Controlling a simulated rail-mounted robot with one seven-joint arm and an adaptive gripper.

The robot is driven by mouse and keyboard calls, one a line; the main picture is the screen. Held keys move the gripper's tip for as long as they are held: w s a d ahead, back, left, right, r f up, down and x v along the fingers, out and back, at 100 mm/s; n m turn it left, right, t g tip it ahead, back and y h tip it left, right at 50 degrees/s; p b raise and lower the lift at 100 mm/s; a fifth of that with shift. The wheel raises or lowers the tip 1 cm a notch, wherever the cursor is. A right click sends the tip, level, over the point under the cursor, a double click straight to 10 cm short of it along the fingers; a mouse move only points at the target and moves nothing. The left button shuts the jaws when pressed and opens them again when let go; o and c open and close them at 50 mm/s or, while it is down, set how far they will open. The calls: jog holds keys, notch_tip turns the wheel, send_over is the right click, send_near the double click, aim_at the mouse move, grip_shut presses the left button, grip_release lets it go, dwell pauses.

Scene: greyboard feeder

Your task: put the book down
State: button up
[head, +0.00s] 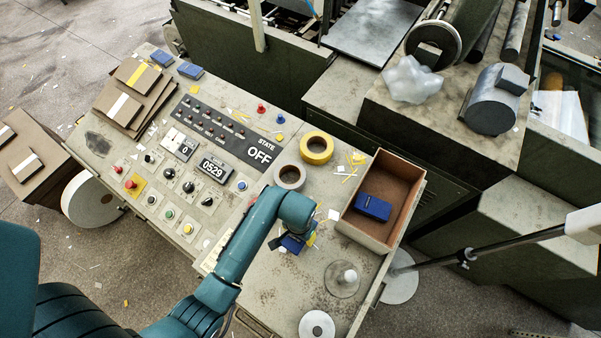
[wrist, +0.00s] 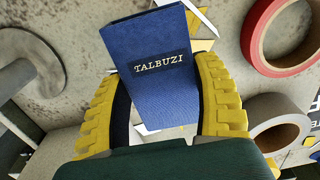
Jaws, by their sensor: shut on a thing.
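A blue book with the label TALBUZI (wrist: 158,68) is between the yellow fingers of my gripper (wrist: 165,100) in the wrist view. In the head view my gripper (head: 297,242) is over the front right part of the console, left of the open box. The blue book (head: 291,244) shows only partly there, below the arm's end. I cannot tell how far it is above the surface.
An open brown box (head: 349,224) holds another blue book (head: 373,207). A yellow tape roll (head: 316,148) and a grey tape roll (head: 290,177) lie behind my gripper. Two blue items lie at the far left.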

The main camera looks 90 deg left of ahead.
jog(key=shift+f, duration=1.7)
jog(key=shift+f, duration=0.1)
jog(key=o, duration=1.2)
jog(key=shift+o, duration=0.2)
notch_tip(320, 180, up, 12)
jog(key=shift+r, duration=0.15)
